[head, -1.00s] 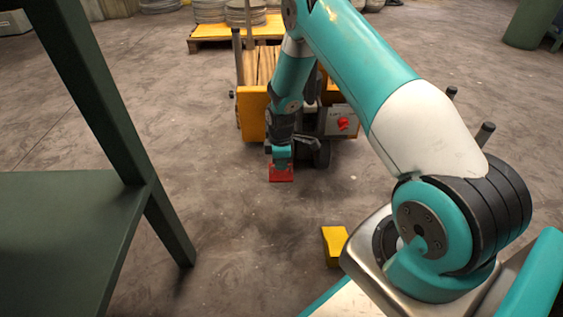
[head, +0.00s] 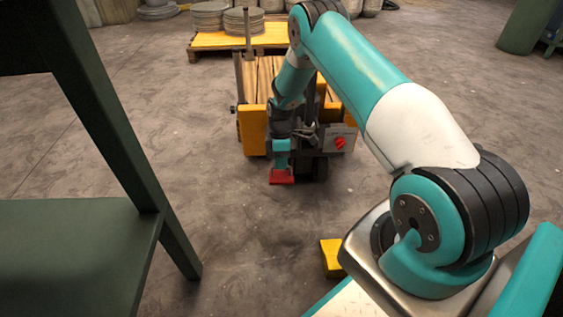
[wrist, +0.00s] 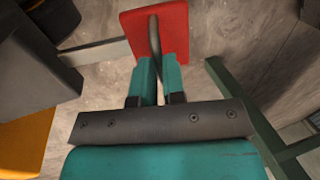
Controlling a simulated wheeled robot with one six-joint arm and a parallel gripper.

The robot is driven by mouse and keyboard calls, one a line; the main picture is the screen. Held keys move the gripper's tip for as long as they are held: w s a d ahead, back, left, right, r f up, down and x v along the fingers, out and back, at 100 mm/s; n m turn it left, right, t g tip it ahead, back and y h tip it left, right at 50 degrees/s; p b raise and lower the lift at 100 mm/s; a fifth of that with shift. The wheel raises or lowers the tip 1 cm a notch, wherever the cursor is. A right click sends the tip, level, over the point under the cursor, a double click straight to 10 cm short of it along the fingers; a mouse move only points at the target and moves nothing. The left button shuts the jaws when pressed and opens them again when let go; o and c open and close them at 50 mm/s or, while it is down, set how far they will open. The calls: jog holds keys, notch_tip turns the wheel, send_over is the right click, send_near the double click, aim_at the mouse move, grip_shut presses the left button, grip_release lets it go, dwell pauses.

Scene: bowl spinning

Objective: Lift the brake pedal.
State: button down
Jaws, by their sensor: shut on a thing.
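The brake pedal is a red plate (head: 282,177) low at the front of the yellow cart, by its dark wheel. In the wrist view the red pedal (wrist: 172,25) is at the top, with a grey arm running from it to the left. My gripper (head: 282,165) reaches down to the pedal from above. In the wrist view my gripper (wrist: 157,62) has its two teal fingers close together on a thin grey bar at the pedal's face. It is shut on the pedal. The exact contact at the fingertips is partly hidden.
The yellow cart (head: 255,128) carries wooden boards and a panel with a red knob (head: 340,143). A yellow block (head: 331,257) lies on the floor near my base. A dark green frame (head: 80,245) stands at the left. The floor between is clear.

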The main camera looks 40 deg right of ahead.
jog(key=shift+w+d+r, duration=0.4)
jog(key=shift+w+d, duration=0.05)
jog(key=shift+w, duration=0.1)
jog(key=c, duration=1.2)
grip_release()
jog(key=shift+d+f, duration=0.1)
jog(key=shift+a, duration=0.2)
jog(key=shift+r, duration=0.25)
jog(key=p+v, duration=0.6)
jog(key=v, duration=1.1)
jog(key=shift+s+p, duration=0.2)
jog(key=shift+p, duration=0.1)
